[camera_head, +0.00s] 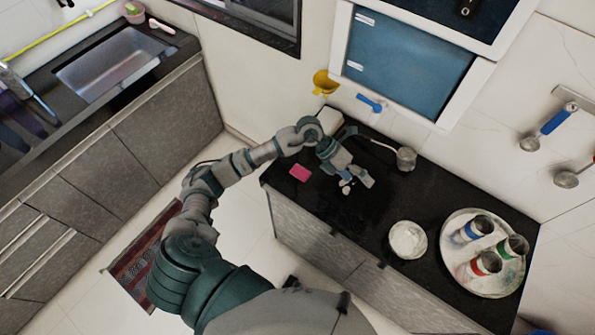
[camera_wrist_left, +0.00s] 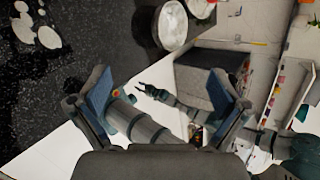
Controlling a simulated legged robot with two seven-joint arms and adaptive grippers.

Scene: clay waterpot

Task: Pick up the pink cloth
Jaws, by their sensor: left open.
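A white bowl (camera_head: 408,240) and a round tray (camera_head: 462,283) with several banded cups stand right on the counter (camera_head: 330,215). A metal ladle (camera_head: 405,158) lies behind the gripper. Small white pieces (camera_head: 346,188) lie by the fingertips. A yellow container (camera_head: 323,82) is at the wall.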

